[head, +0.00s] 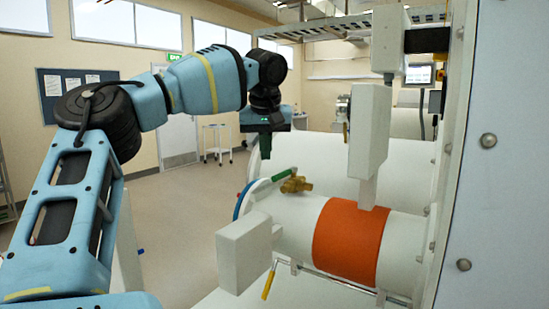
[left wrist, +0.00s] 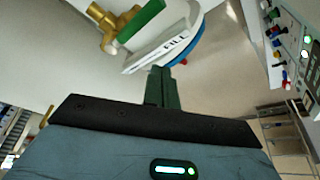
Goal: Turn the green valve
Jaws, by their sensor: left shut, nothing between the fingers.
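The green valve shows in the head view as a brass body with a green lever handle (head: 284,171), mounted on the white cylinder near its round end. In the left wrist view the green handle (left wrist: 141,20) and the brass body (left wrist: 115,27) show at the top. My left gripper (head: 265,152) points down above and slightly left of the valve, apart from it. Its dark green fingers (left wrist: 161,85) are shut together with nothing between them. My right gripper is not in view.
The white cylinder (head: 290,222) carries an orange band (head: 347,240). A white box (head: 244,254) with a yellow handle (head: 268,285) stands at its front. A pale vertical arm (head: 369,130) hangs over the band. A grey wall panel stands at right; open floor lies left of the cylinder.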

